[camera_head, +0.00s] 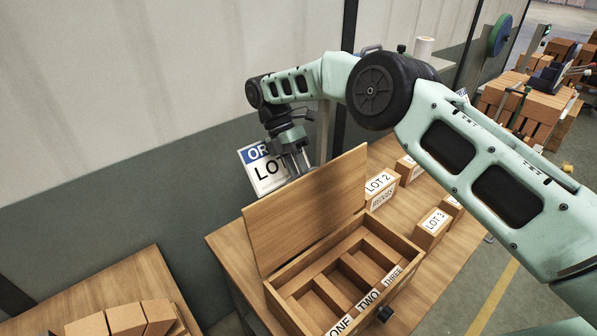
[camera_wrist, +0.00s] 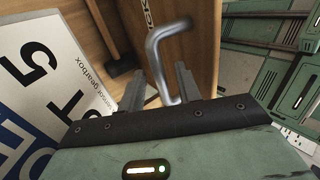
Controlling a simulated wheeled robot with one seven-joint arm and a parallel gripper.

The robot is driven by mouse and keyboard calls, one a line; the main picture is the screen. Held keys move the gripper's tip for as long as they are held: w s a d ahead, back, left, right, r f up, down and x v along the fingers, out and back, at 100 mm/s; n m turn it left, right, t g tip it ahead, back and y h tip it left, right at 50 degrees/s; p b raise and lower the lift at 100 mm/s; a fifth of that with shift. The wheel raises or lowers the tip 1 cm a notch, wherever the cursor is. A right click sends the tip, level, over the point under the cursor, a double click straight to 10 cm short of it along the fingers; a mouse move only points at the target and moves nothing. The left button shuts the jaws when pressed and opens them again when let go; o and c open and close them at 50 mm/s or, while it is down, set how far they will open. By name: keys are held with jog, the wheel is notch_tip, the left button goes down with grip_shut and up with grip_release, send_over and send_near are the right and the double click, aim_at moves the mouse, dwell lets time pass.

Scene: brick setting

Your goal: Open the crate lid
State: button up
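The wooden crate (camera_head: 405,244) stands on the table with its lid (camera_head: 305,208) raised, roughly upright along the back edge. Its compartments, labelled ONE, TWO and THREE, show no contents. A black knob (camera_head: 385,315) is on the crate's front. My gripper (camera_head: 297,168) is behind the raised lid, its fingertips partly hidden there in the head view. In the wrist view, a bent metal handle (camera_wrist: 157,62) runs between my gripper's fingers (camera_wrist: 160,80), beside the wooden lid (camera_wrist: 197,60). The fingers are apart, with a gap on the handle's left side.
A white and blue sign (camera_head: 264,172) stands behind the lid, close to my gripper. Boxes labelled LOT 2 (camera_head: 380,188) and LOT 3 (camera_head: 432,229) stand right of the crate. Bricks (camera_head: 125,319) lie on another surface at lower left. A wall runs behind.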

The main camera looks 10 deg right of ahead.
jog(key=shift+r, duration=0.15)
notch_tip(320, 180, up, 10)
jog(key=b, duration=0.3)
jog(key=shift+s, duration=0.1)
jog(key=s+a+m+b, duration=0.1)
jog(key=s, duration=0.1)
jog(key=s+m+t+y+b, duration=0.1)
jog(key=s+b, duration=0.1)
jog(key=s, duration=0.1)
jog(key=s+a+m+b, duration=0.1)
jog(key=s, duration=0.1)
jog(key=shift+s+a+f+m+t+y, duration=0.2)
jog(key=shift+a+f+m+t+y, duration=0.1)
jog(key=shift+a+f+m+t, duration=0.1)
jog(key=s+d+f+m+t+y+b, duration=0.1)
jog(key=s+d+f+m+b, duration=0.1)
jog(key=s, duration=0.7)
jog(key=s+d+f+m+t+y+b, duration=0.1)
jog(key=s+d+f+m+b, duration=0.2)
jog(key=s, duration=0.6)
jog(key=s+d+f+m+t+y+b, duration=0.1)
jog(key=s+d+f+m+t+b, duration=0.1)
jog(key=s+d+f+m, duration=0.4)
jog(key=s+f+m+b, duration=0.1)
jog(key=s+m, duration=0.1)
jog(key=s, duration=0.1)
